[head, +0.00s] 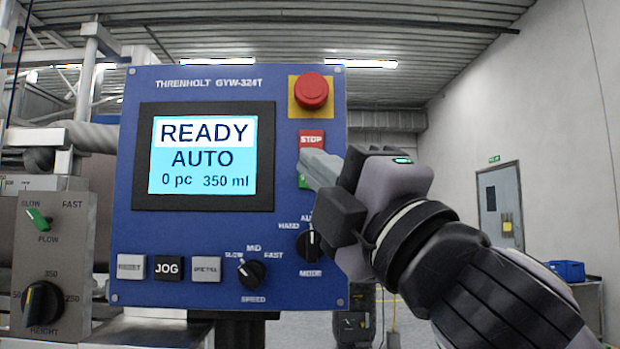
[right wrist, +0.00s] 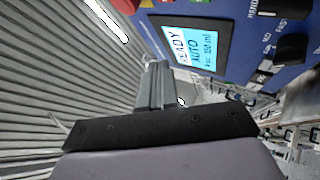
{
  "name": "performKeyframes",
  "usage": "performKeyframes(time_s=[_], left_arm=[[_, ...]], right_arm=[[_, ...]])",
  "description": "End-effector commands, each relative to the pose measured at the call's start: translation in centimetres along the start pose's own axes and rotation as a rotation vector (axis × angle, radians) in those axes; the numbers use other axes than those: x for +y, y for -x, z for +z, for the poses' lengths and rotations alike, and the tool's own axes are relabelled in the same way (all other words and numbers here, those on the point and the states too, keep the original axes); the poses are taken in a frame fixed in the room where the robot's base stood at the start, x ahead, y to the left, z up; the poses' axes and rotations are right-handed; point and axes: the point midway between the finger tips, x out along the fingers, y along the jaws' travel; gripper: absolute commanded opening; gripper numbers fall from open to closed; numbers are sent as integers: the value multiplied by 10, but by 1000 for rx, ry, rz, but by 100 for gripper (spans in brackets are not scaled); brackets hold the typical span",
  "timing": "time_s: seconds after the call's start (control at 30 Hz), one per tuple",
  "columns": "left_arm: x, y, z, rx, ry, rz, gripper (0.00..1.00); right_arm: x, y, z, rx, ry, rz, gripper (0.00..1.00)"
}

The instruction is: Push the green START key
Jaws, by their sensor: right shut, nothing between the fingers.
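The green START key (head: 303,181) is on the right side of the blue control panel, just under the red STOP key (head: 311,139). Only a small green part of it shows in the head view; my right gripper's fingers cover the rest. My right gripper (head: 310,162) is shut and empty, its fingertips in front of the key area, pointing at the panel. Whether the tips touch the key cannot be told. In the right wrist view the shut fingers (right wrist: 153,85) reach toward the panel. The screen (head: 203,155) reads READY, AUTO, 0 pc, 350 ml. My left gripper is not in view.
A red emergency-stop button (head: 311,91) sits above the STOP key. The MODE knob (head: 308,246) lies below my gripper, the SPEED knob (head: 250,273) and JOG key (head: 167,268) lower left. A grey box (head: 52,262) with two knobs stands left of the panel.

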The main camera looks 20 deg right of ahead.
Motion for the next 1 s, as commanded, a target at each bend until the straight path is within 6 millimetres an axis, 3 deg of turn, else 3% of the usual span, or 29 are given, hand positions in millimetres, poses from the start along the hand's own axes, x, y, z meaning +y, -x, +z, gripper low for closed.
performKeyframes(time_s=[0.27, 0.73, 1.0], left_arm=[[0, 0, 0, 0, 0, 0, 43], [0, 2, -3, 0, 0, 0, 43], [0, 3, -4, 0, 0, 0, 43]], right_arm=[[-4, -6, 4, -1, -1, -2, 0], [-36, -49, 35, -1, -4, -3, 0], [-45, -61, 44, -1, -2, -1, 0]])
